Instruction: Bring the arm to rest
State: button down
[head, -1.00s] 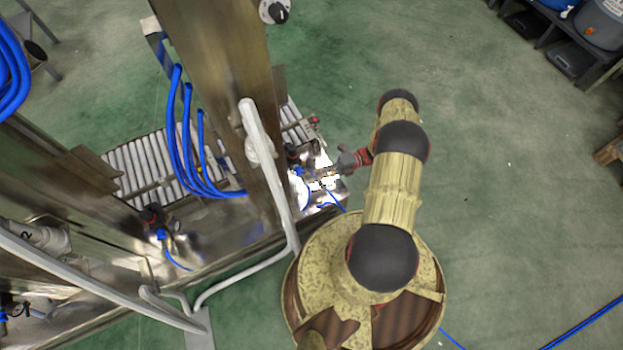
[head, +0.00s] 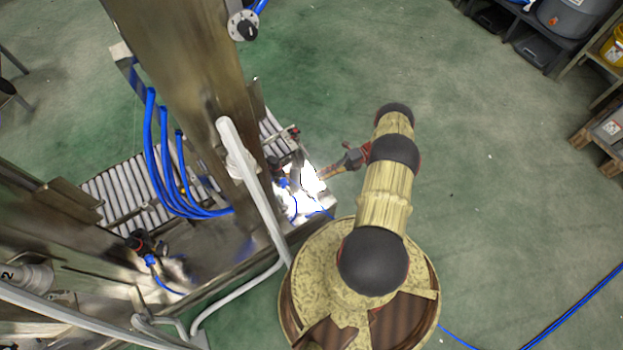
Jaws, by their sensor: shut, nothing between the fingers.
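My gripper (head: 325,173) points left from the end of my arm in the head view. It is small here and its fingers look closed, with nothing seen between them. My yellow and black arm stands above my round base and leans up the picture. The gripper is close to the bright metal end of the machine (head: 308,183). I cannot tell whether it touches that metal.
A tall metal column (head: 190,80), blue hoses (head: 165,165) and a grey pipe (head: 248,165) stand left of my arm. A roller conveyor (head: 115,190) lies behind them. Shelves with a grey drum (head: 578,20) are at upper right. Green floor right of my arm is mostly clear.

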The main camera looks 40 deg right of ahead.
jog(key=shift+s+d, duration=0.15)
jog(key=shift+d, duration=0.55)
